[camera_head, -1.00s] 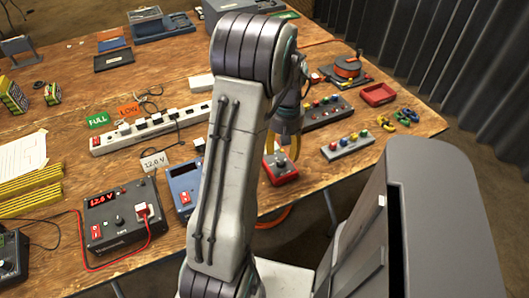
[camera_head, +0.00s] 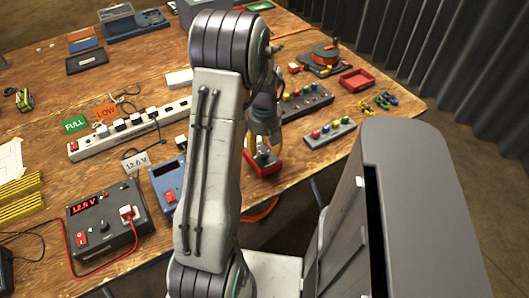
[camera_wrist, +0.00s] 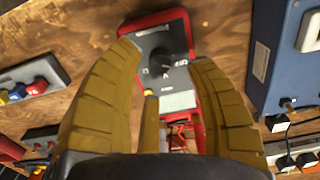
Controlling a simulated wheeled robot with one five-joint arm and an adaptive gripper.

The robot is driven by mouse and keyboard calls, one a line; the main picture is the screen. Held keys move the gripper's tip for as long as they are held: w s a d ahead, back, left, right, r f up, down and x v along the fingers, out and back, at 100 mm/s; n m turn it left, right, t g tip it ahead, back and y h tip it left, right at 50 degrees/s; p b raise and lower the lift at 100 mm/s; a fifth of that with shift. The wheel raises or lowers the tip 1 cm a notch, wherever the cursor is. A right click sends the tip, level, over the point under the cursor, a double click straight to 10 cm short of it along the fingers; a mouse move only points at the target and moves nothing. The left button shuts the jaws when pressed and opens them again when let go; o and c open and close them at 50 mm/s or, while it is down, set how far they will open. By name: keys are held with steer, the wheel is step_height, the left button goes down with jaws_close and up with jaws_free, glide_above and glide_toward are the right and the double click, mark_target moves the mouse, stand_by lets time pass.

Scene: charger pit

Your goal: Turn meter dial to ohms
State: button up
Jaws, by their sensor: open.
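The red meter (camera_head: 262,165) lies near the front edge of the wooden table, partly covered by my arm and gripper in the head view. In the wrist view the meter (camera_wrist: 150,27) shows a red case, a grey face and a dark round dial (camera_wrist: 165,56) with small marks around it, too small to read surely. My gripper (camera_wrist: 163,60) is open, its yellow-brown fingers reaching down on both sides of the dial. A third finger shows below it. I cannot tell whether any finger touches the meter. In the head view my gripper (camera_head: 265,138) is just above the meter.
A blue box (camera_head: 165,182) with a red switch stands left of the meter. A black supply (camera_head: 105,220) reads 12.6 V, with a red cable. Button boxes (camera_head: 328,132) stand to the right. A white power strip (camera_head: 130,130) lies behind, left of my arm.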

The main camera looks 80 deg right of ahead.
mark_target(265, 153)
steer(key=shift+f, duration=1.6)
jaws_close()
